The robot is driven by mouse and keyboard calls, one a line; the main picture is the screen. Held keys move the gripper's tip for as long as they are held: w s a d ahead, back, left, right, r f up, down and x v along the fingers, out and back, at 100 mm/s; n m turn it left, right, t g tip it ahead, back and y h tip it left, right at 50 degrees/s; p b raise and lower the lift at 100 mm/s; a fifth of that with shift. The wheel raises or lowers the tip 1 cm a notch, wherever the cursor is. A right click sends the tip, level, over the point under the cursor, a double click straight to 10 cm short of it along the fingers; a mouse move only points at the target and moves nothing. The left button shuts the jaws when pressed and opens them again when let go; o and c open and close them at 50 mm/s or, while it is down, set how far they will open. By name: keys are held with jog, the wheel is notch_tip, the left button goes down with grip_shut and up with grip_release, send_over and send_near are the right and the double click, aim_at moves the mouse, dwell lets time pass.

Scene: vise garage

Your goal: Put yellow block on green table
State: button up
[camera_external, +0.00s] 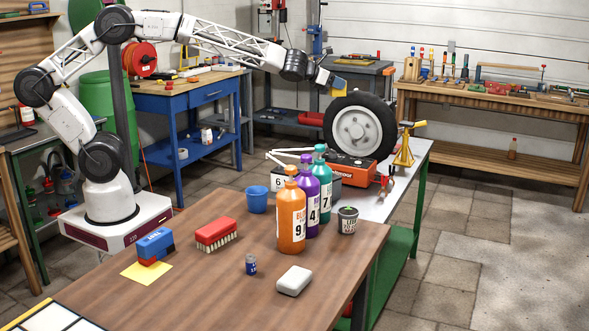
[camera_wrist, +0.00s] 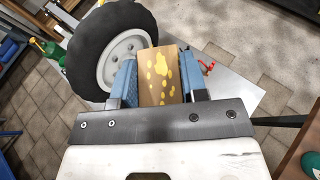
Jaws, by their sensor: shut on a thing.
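My gripper (camera_external: 330,82) is raised at the upper middle of the outside view, near the top of the wheel. In the wrist view its blue fingers (camera_wrist: 160,85) are shut on a tan block with yellow spots (camera_wrist: 160,75), likely the yellow block. Only a small yellow part of it (camera_external: 339,83) shows in the outside view. The green table (camera_external: 402,178) has a pale grey top and green legs and stands behind the brown table. Its top (camera_wrist: 222,82) also shows in the wrist view, below and beyond the block.
The wheel (camera_external: 357,132), a red machine (camera_external: 352,169) and a yellow stand (camera_external: 405,147) are at the green table. Bottles (camera_external: 291,215) stand on the brown table (camera_external: 220,285) in front. A bare strip of grey top shows at the right.

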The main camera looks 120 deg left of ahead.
jog(key=shift+w+d+n+g+y, duration=0.9)
jog(key=shift+w+n+g, duration=0.25)
jog(key=shift+w, duration=1.45)
jog(key=n+g+y, duration=0.2)
jog(key=n+g, duration=0.5)
jog(key=g, duration=0.1)
send_over(368, 206)
notch_tip(368, 206, down, 26)
jog(key=shift+a+t, duration=0.1)
jog(key=shift+t, duration=0.15)
jog(key=shift+f, duration=3.05)
jog(key=shift+f, duration=0.1)
jog(key=shift+f, duration=1.8)
